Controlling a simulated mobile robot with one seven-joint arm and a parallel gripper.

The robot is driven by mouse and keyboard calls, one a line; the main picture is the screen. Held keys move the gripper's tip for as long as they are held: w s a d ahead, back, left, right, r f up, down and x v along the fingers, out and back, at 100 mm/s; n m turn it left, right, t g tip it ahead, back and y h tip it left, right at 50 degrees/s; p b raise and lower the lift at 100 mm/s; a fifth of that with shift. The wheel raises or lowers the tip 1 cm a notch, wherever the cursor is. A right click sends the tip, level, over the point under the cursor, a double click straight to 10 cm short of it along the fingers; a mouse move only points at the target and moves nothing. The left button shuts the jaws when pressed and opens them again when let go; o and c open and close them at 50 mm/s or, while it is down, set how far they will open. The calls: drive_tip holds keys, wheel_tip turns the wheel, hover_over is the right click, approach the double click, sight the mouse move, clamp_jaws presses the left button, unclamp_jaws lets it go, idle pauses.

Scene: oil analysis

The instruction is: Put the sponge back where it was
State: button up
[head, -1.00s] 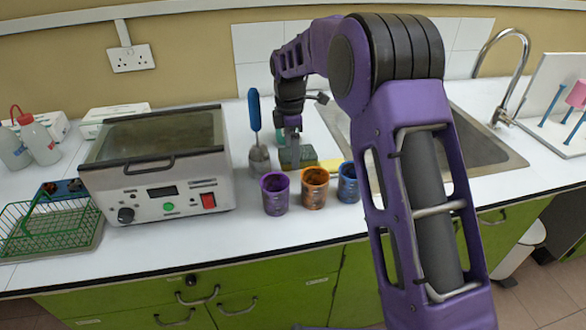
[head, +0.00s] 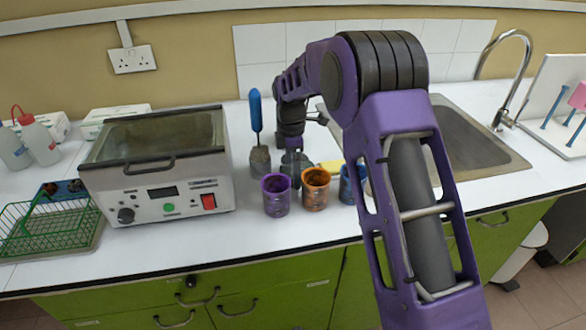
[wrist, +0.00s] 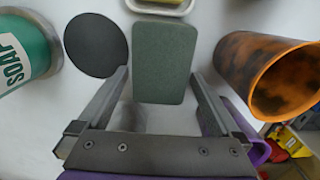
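The dark green sponge (wrist: 165,62) is a flat rectangular block near the middle of the wrist view. My gripper (wrist: 159,72) is open, with its two fingers apart and pointing toward the sponge. The sponge's near part shows between the fingertips, with a gap at the left finger. The right fingertip is close to its right edge; I cannot tell if they touch. In the head view my gripper (head: 294,162) is low behind the cups and largely hides the sponge's area. A black round disc (wrist: 97,45) lies left of the sponge.
A green soap container (wrist: 24,46) is at left in the wrist view. An orange cup (head: 315,188), a purple cup (head: 276,195) and a blue cup (head: 347,185) stand in front of my gripper. A blue-handled brush (head: 256,115) stands left; the sink (head: 470,140) is right.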

drive_tip(key=shift+r, duration=0.1)
wheel_tip(320, 180, up, 12)
drive_tip(key=p, duration=0.1)
drive_tip(key=shift+a, duration=0.15)
drive_tip(key=shift+r, duration=0.1)
idle(0.4)
